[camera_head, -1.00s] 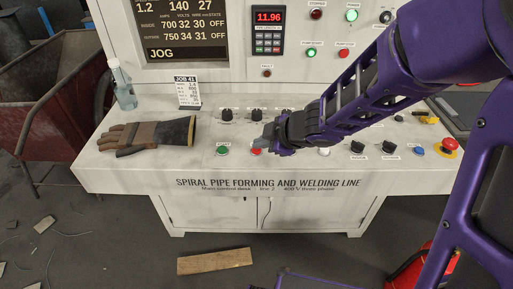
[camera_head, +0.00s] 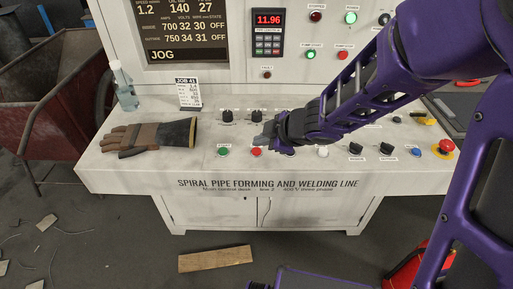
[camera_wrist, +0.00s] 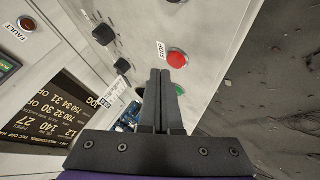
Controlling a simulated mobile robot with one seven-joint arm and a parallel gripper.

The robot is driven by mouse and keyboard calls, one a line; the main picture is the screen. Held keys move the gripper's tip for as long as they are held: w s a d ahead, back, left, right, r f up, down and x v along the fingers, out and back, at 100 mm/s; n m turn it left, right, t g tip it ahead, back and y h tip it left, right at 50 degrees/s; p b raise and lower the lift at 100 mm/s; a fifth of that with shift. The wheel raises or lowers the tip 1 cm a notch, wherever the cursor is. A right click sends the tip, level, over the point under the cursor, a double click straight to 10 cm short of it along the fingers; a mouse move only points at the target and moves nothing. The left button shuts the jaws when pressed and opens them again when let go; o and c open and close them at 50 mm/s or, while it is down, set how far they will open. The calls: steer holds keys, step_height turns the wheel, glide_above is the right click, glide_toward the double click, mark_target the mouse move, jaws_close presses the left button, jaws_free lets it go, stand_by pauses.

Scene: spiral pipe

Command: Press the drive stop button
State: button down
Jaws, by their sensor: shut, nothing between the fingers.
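The red stop button (camera_head: 256,152) sits on the sloping desk top, right of a green button (camera_head: 223,152). In the wrist view the red button (camera_wrist: 177,59) has a STOP label beside it. My gripper (camera_head: 264,141) is shut and empty, just above and behind the red button in the head view. In the wrist view its fingertips (camera_wrist: 160,72) are close to the red button's edge, and the green button (camera_wrist: 180,90) is partly hidden behind the fingers. I cannot tell whether the fingers touch the red button.
Black knobs (camera_head: 227,116) stand behind the buttons. A work glove (camera_head: 150,138), a job card (camera_head: 188,93) and a bottle (camera_head: 123,88) are on the desk's left. A red mushroom button (camera_head: 446,146) is at the right end. A plank (camera_head: 215,259) lies on the floor.

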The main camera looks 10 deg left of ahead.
step_height(320, 180, up, 5)
steer(key=p, duration=0.5)
stand_by(0.8)
